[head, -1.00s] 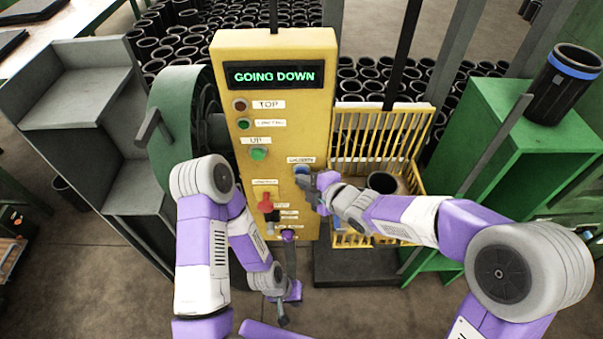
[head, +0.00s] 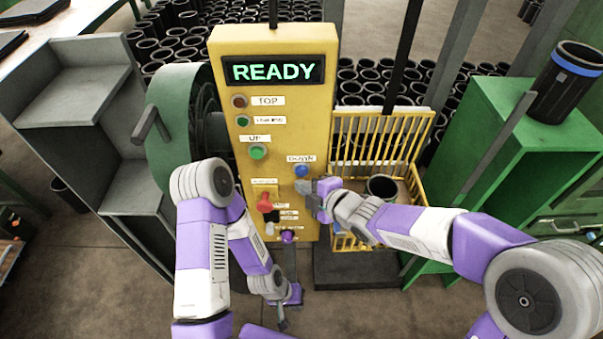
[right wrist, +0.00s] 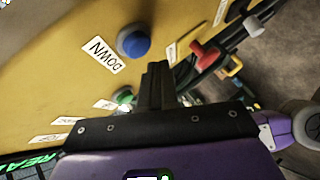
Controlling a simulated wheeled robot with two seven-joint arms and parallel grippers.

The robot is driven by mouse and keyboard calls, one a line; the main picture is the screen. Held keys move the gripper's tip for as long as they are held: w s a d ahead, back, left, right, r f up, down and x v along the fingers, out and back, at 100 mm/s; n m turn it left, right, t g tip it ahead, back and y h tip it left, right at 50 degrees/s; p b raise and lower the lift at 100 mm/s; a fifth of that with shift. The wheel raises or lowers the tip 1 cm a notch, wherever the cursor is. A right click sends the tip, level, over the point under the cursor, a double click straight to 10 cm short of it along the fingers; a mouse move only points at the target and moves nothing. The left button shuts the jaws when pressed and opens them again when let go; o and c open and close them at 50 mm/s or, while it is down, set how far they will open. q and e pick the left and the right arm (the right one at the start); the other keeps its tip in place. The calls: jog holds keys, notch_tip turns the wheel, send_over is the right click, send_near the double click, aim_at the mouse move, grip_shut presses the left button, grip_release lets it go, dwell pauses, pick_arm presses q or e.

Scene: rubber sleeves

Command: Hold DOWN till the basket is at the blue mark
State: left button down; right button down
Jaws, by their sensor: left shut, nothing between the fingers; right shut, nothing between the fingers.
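The yellow control panel (head: 275,130) stands in the middle, and its display (head: 273,71) reads READY. The blue DOWN button (head: 301,170) also shows in the right wrist view (right wrist: 134,41), uncovered. My right gripper (head: 303,186) is shut just below the button, apart from it; its fingers (right wrist: 155,75) are empty. The yellow barred basket (head: 419,188) is right of the panel, low over a dark base, with a black sleeve (head: 382,187) in it. I cannot make out a blue mark beside the basket. My left gripper (head: 283,318) is shut and empty, low in front of the panel.
The green UP button (head: 257,152) and a red control (head: 265,203) are on the same panel. A green drum (head: 170,115) stands left of it. A green stand (head: 500,130) at right bears a black sleeve with a blue band (head: 568,82). Many sleeves stand behind.

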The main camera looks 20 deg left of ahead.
jog(key=s+b, duration=0.1)
jog(key=s, duration=0.1)
jog(key=s+d+b, duration=0.1)
jog(key=s, duration=0.1)
jog(key=shift+s+d, duration=0.1)
jog(key=shift+s, duration=0.05)
jog(key=shift+f, duration=0.1)
dwell(0.3)
jog(key=d+f+m+g+h+b, duration=0.15)
jog(key=d+f+m, duration=0.3)
jog(key=f, duration=0.45)
jog(key=d+f+m+h, duration=0.2)
jog(key=d+f+m, duration=0.2)
jog(key=f+m, duration=0.3)
jog(key=d+f+m+g+h+b, duration=0.1)
jog(key=d+f+m, duration=0.3)
jog(key=f, duration=0.6)
jog(key=s+d+f+m+g+h+b, duration=0.1)
jog(key=s+d+f+m+g, duration=0.1)
jog(key=s+d+f+m, duration=0.2)
jog(key=s+d+f+m+g+h+b, duration=0.1)
jog(key=s+d+f+m, duration=0.3)
jog(key=s+f+m, duration=0.4)
notch_tip(320, 180, down, 3)
jog(key=shift+s+f+m+g, duration=0.1)
jog(key=shift+s+m+g, duration=0.25)
jog(key=shift+s+g, duration=0.4)
